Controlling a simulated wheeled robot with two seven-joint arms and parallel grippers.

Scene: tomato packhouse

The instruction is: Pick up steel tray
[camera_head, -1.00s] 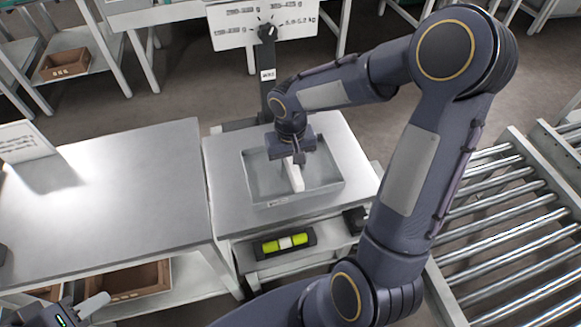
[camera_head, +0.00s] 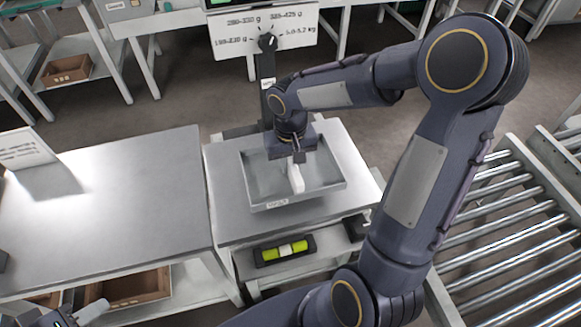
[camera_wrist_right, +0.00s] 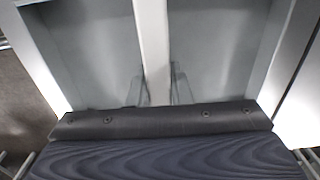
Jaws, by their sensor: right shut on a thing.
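The steel tray (camera_head: 318,193) is a shallow grey tray with a pale bar (camera_head: 297,182) across its middle. It appears slightly raised above the steel scale table (camera_head: 232,228), roughly level; the gap beneath is hard to see. My right gripper (camera_head: 298,161) points down into the tray and is shut on the bar. In the right wrist view the bar (camera_wrist_right: 152,40) runs between my two fingers, with the tray floor on both sides. My left gripper (camera_head: 90,312) shows only in part at the lower left corner, empty-looking and away from the tray.
A bare steel table (camera_head: 120,200) adjoins on the left, with a sign (camera_head: 25,148) on it. A dial post (camera_head: 267,80) stands behind the tray. A yellow-green level (camera_head: 284,250) sits below the front edge. A roller conveyor (camera_head: 500,230) runs on the right.

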